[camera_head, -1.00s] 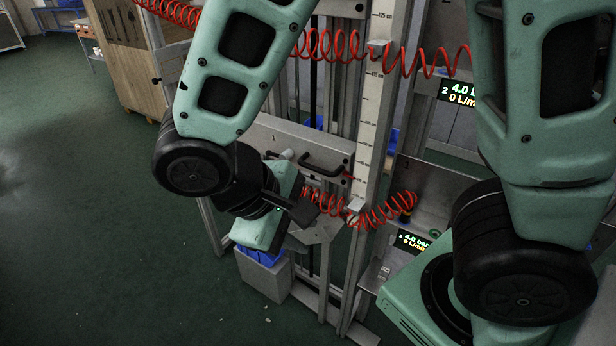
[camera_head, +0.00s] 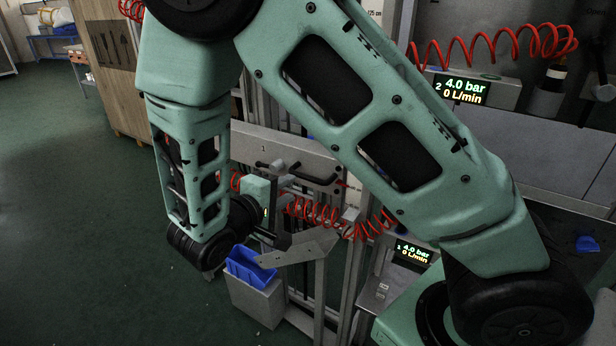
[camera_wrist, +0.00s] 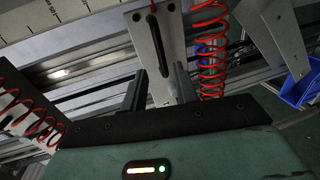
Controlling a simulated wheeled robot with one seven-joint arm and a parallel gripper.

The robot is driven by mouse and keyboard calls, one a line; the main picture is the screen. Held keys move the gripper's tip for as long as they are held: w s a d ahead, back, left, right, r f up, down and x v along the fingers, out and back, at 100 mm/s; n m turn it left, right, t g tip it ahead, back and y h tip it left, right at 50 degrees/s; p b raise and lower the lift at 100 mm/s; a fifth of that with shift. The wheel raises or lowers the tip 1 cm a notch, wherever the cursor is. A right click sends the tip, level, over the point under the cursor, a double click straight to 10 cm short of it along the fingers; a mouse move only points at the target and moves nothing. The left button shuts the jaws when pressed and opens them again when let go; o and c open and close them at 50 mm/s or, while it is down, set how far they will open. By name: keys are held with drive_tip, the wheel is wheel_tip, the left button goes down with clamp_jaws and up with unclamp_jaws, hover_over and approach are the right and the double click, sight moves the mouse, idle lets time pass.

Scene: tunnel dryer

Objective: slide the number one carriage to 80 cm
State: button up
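The number one carriage (camera_head: 255,148) is a grey plate marked 1 on an upright frame, with a black bar handle (camera_head: 318,176) at its right. The handle (camera_wrist: 161,60) stands straight ahead in the wrist view. My gripper (camera_wrist: 159,90) is open and empty, its two dark fingers apart. The handle lies in line with the gap between them, and I cannot tell how near it is. In the head view my gripper is below and left of the handle, partly hidden. The white scale strip (camera_wrist: 45,25) shows in the wrist view; my arm hides most of it in the head view.
Red coiled hoses (camera_head: 335,216) hang below the carriage and also show in the wrist view (camera_wrist: 210,50). A blue bin (camera_head: 248,265) sits below on a grey box, beside a grey metal bracket (camera_head: 300,248). Pressure displays (camera_head: 412,252) are at right. The floor at left is clear.

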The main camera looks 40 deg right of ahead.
sight(307, 179)
drive_tip(key=x, duration=0.9)
drive_tip(key=shift+d+p, duration=0.25)
drive_tip(key=shift+p, duration=0.15)
clamp_jaws()
